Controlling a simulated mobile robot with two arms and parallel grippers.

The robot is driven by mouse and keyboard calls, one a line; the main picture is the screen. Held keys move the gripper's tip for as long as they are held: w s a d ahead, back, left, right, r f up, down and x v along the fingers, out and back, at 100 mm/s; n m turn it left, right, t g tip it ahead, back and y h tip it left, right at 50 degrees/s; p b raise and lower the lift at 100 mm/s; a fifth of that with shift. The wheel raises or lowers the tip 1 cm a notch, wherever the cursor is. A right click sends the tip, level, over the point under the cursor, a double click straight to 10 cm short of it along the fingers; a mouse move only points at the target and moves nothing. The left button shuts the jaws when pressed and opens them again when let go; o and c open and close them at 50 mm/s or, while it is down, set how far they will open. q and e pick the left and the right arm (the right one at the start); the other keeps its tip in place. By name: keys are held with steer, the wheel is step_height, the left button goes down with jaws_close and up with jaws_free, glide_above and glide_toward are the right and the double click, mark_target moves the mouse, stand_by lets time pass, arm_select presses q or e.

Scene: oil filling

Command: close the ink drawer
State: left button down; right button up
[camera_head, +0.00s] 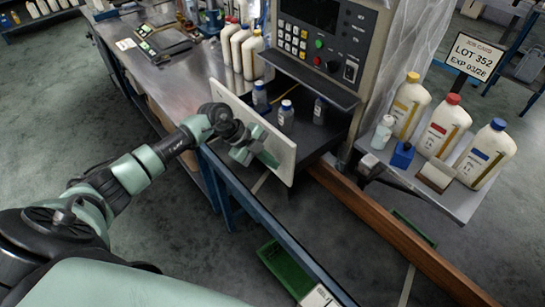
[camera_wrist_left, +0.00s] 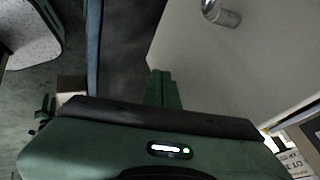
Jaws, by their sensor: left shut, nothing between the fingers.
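The ink drawer (camera_head: 325,140) is pulled out below the machine's control panel in the head view. Its pale front panel (camera_head: 235,105) faces my left arm, and several small bottles with blue caps (camera_head: 286,114) stand inside. My left gripper (camera_head: 266,158) is at the outer face of this panel, towards its lower right part. In the left wrist view the green fingers (camera_wrist_left: 164,88) are together and empty, pointing along the pale panel (camera_wrist_left: 235,75). A silver round handle (camera_wrist_left: 222,13) sticks out of the panel ahead. I cannot tell whether the fingers touch the panel. My right gripper is not in view.
The machine's control panel (camera_head: 325,40) stands above the drawer. A metal bench (camera_head: 165,80) with white bottles is at the left. A side tray (camera_head: 465,200) with large capped bottles is at the right. A blue rail (camera_head: 265,215) runs below my gripper.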

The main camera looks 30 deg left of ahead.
arm_select(q)
steer(key=shift+w+d, duration=0.1)
steer(key=shift+w, duration=0.15)
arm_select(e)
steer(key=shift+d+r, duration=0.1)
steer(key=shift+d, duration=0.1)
